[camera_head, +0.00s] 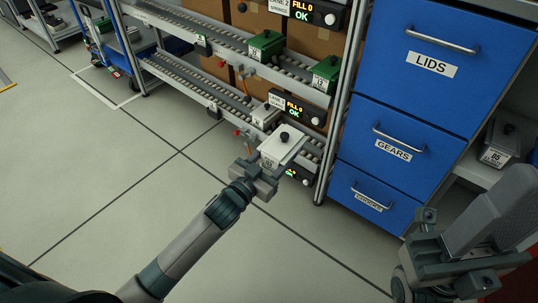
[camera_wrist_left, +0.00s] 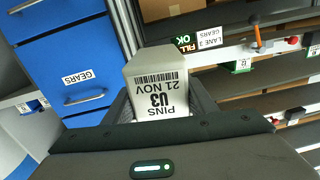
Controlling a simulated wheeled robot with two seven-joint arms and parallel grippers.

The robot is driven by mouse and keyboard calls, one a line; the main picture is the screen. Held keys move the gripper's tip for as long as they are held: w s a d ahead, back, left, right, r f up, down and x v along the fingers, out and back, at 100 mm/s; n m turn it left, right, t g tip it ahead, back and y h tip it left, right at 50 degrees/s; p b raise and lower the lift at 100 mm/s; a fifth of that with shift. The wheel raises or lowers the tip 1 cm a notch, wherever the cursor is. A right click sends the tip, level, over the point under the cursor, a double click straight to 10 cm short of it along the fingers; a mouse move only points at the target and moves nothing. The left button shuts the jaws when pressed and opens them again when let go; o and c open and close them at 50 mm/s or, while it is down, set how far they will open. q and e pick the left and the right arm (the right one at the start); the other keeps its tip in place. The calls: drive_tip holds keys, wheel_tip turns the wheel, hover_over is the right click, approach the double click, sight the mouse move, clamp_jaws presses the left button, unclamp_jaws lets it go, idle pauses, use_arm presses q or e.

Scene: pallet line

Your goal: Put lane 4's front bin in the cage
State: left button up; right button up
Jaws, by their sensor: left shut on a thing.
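My left gripper (camera_head: 268,180) is shut on a pale grey bin (camera_head: 284,146) with a dark knob on its lid. It holds the bin at the front end of the lower rack lanes. In the left wrist view the bin (camera_wrist_left: 157,80) sits between the fingers, and its label reads PINS, U3, 21 NOV. A lane sign behind the bin is mostly covered, so its lane number cannot be read. I cannot make out the cage.
A roller rack (camera_head: 228,103) carries green bins (camera_head: 265,46) and lit signs, one reading LANE 3 GEARS (camera_wrist_left: 201,40). Blue drawers (camera_head: 392,143) stand close to the right of the held bin. Another grey bin (camera_head: 497,146) is on a right shelf.

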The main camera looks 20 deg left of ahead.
use_arm(q)
drive_tip(key=s+r, duration=0.1)
drive_tip(key=s+r+n+y, duration=0.1)
drive_tip(key=r, duration=0.1)
drive_tip(key=s+r+y, duration=0.1)
drive_tip(key=r, duration=0.1)
drive_tip(key=shift+s+r+t, duration=0.15)
drive_tip(key=shift+s+t, duration=0.05)
drive_tip(key=shift+t, duration=0.2)
drive_tip(key=s+a+r+n+y, duration=0.2)
drive_tip(key=s+a+r+y, duration=0.1)
drive_tip(key=s+r, duration=0.2)
drive_tip(key=shift+s+a+r+n, duration=0.15)
drive_tip(key=shift+a+r+n, duration=0.1)
drive_tip(key=shift+r+n, duration=0.15)
drive_tip(key=shift+d, duration=0.1)
